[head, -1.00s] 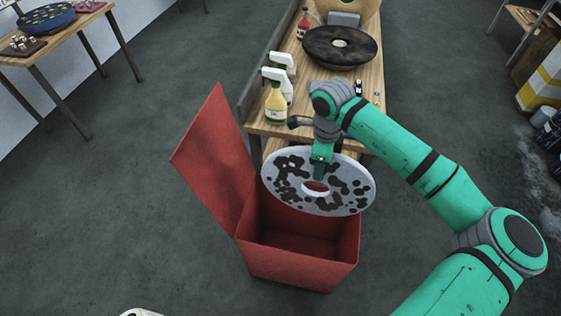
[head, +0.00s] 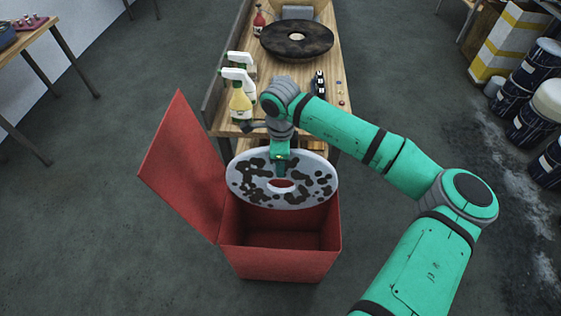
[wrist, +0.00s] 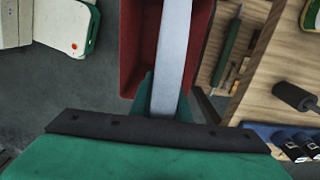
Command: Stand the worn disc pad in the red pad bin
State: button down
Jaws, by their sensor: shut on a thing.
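The worn disc pad (head: 311,190) is a white ring with dark blotches and a hole in its middle. My gripper (head: 281,168) is shut on it near the hole's upper side, and the pad hangs tilted over the back part of the red pad bin (head: 275,264). The bin's lid stands open on the left, and its inside looks empty where it shows. In the wrist view the pad (wrist: 173,52) is edge-on between my gripper's fingers (wrist: 165,100), with the red bin (wrist: 139,55) beneath. The pad hides the bin's back rim, so I cannot tell how its lower edge sits against it.
A wooden bench (head: 340,75) stands behind the bin, with spray bottles (head: 241,103) and a dark round disc (head: 297,40) on it. Drums (head: 517,98) and a yellow-and-white striped box (head: 508,42) are at the right. Floor left of the bin is clear.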

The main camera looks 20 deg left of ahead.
aim_at(281, 191)
jog(key=shift+f, duration=7.55)
jog(key=c, duration=1.6)
grip_release()
jog(key=shift+r, duration=0.1)
notch_tip(281, 191, up, 11)
jog(key=shift+f, duration=0.2)
jog(key=shift+a, duration=0.1)
